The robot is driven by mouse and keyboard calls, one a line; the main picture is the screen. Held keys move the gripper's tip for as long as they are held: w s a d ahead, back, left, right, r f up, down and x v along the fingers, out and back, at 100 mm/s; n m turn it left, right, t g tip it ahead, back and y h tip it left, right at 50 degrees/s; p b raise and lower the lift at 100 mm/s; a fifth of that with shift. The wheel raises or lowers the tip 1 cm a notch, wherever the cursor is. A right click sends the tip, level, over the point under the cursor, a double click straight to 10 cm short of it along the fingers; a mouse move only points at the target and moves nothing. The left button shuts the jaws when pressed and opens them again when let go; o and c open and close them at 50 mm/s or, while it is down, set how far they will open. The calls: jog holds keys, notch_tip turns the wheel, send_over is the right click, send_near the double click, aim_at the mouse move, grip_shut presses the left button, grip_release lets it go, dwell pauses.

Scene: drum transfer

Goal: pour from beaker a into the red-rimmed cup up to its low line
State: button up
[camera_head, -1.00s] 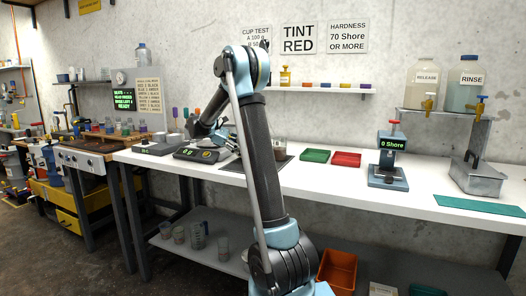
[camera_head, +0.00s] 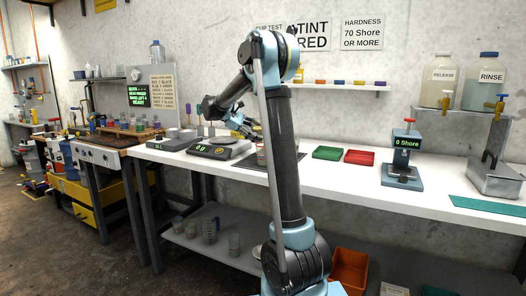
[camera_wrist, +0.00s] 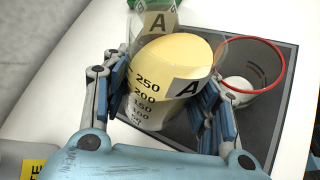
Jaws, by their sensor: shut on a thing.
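Beaker a (camera_wrist: 150,88) has an A label and marks up to 250, with pale yellow liquid in it. My gripper (camera_wrist: 165,105) is shut on it, one finger on each side, in the wrist view. The red-rimmed cup (camera_wrist: 268,88) is clear and stands just right of the beaker on a dark mat. A pale patch shows low inside the cup; I cannot tell whether it is liquid. The cup's low line cannot be made out. In the head view my gripper (camera_head: 240,124) is small and partly hidden by my arm.
Another A-labelled container (camera_wrist: 157,20) stands behind the beaker. The dark mat (camera_wrist: 293,112) lies on the white bench. A scale (camera_head: 220,148) is left of my arm; green (camera_head: 327,153) and red (camera_head: 360,157) trays and a hardness tester (camera_head: 404,160) are right.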

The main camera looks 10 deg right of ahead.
jog(key=shift+s+r+m+t+p, duration=0.2)
jog(key=shift+s+r+p, duration=0.05)
jog(key=shift+r+p, duration=0.25)
jog(key=shift+s+r+m+t+p, duration=0.2)
jog(key=shift+r+p, duration=0.15)
jog(key=shift+r, duration=0.1)
dwell(0.7)
jog(key=shift+f+m+t+p, duration=0.45)
jog(key=shift+m+t+p, duration=0.5)
jog(key=shift+p, duration=0.75)
dwell(1.7)
jog(key=shift+f+m+t, duration=0.25)
jog(key=shift+m+t, duration=0.3)
jog(key=shift+t, duration=0.2)
dwell(2.0)
jog(key=shift+d, duration=0.1)
